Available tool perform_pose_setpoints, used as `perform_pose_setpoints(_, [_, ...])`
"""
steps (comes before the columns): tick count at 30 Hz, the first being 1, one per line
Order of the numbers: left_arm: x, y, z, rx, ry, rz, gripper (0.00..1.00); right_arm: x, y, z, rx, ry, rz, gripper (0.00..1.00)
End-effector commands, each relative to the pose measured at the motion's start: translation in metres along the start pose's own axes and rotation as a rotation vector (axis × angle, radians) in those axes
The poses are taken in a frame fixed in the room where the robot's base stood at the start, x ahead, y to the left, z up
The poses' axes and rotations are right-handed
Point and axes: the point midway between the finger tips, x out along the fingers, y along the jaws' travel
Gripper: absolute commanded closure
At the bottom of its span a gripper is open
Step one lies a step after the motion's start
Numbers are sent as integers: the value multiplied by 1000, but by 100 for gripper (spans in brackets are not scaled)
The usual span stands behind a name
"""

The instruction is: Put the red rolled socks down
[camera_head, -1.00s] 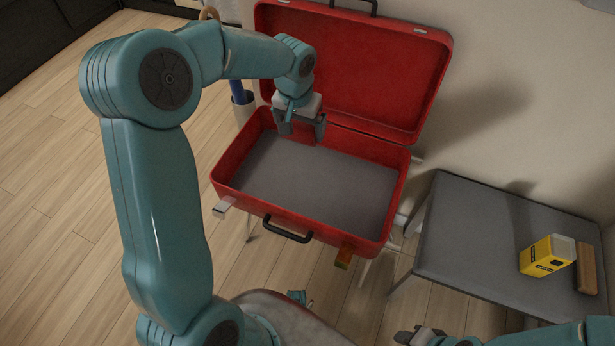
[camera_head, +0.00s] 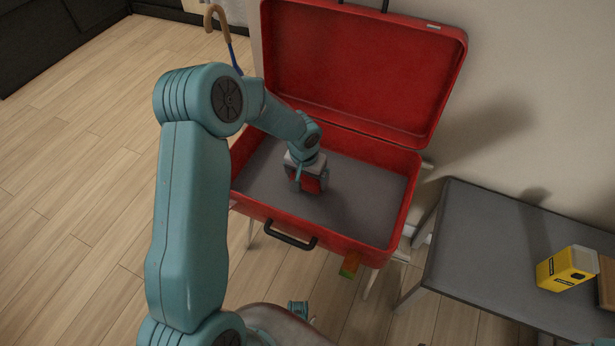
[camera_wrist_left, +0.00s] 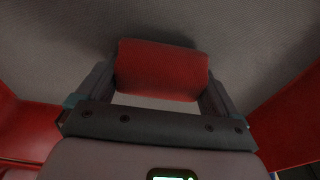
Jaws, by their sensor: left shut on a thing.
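The red rolled socks (camera_wrist_left: 162,70) show between the two fingers in the left wrist view. In the head view the socks (camera_head: 311,183) are partly hidden by my gripper. My left gripper (camera_head: 309,186) is shut on the socks, low inside the open red suitcase (camera_head: 290,228). The gripper (camera_wrist_left: 158,82) has one finger on each side of the roll. The grey suitcase floor (camera_head: 352,205) lies beneath; I cannot tell whether the socks touch it. My right gripper is not in view.
The suitcase lid (camera_head: 362,70) stands open at the back. A grey bench (camera_head: 490,245) at the right holds a yellow box (camera_head: 566,268) and a brown block (camera_head: 606,280). A cane (camera_head: 217,22) stands behind the suitcase at the left. The suitcase floor around the gripper is clear.

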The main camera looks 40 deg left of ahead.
Motion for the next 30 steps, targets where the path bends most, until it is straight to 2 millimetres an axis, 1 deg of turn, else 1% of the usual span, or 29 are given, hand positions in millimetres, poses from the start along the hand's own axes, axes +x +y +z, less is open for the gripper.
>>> perform_pose_setpoints(5, [-2,0,-1,0,2,0,35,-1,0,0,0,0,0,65])
perform_pose_setpoints(10, [3,0,0,0,2,0,35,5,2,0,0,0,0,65])
perform_pose_setpoints(11, [2,0,0,0,2,0,0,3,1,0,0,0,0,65])
perform_pose_setpoints(17, [1,0,0,0,2,0,0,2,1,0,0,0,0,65])
perform_pose_setpoints(20, [-4,0,-1,0,2,0,0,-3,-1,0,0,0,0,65])
perform_pose_setpoints(23, [-19,0,-2,-2,6,0,0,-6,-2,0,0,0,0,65])
perform_pose_setpoints(30, [-76,0,-2,-1,7,0,0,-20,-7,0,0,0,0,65])
